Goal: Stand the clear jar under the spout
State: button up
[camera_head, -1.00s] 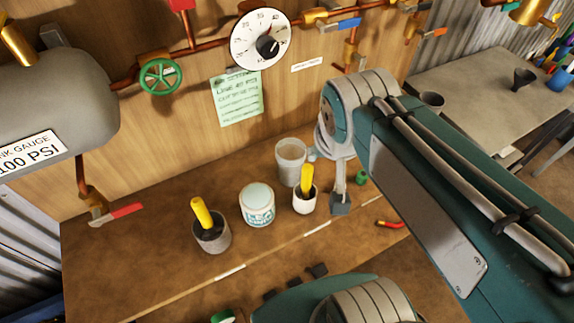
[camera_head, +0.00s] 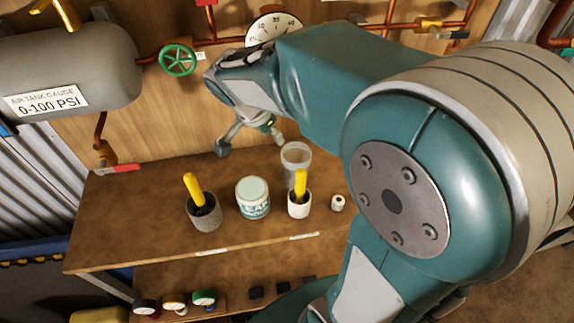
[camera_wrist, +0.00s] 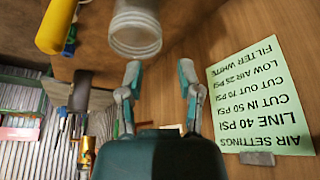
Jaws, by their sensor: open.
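The clear jar (camera_head: 296,160) stands upright at the back of the brown bench, behind a white cup with a yellow handle. It also shows in the wrist view (camera_wrist: 135,32), just beyond and left of the fingertips. My gripper (camera_head: 250,144) is open and empty, above and left of the jar in the head view, near the wooden wall. Its two spread fingers show in the wrist view (camera_wrist: 160,73), apart from the jar. A brass valve with a red handle (camera_head: 122,168) hangs on a copper pipe below the tank; I cannot tell whether it is the spout.
A labelled tin (camera_head: 253,198), a grey cup with a yellow handle (camera_head: 205,212) and the white cup (camera_head: 299,205) stand in front of the jar. A grey tank (camera_head: 70,75) and green handwheel (camera_head: 178,60) are above. The bench's left part is clear.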

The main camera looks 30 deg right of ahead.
aim_at(284, 153)
jog(key=x, duration=1)
jog(key=shift+f, duration=0.3)
grip_shut()
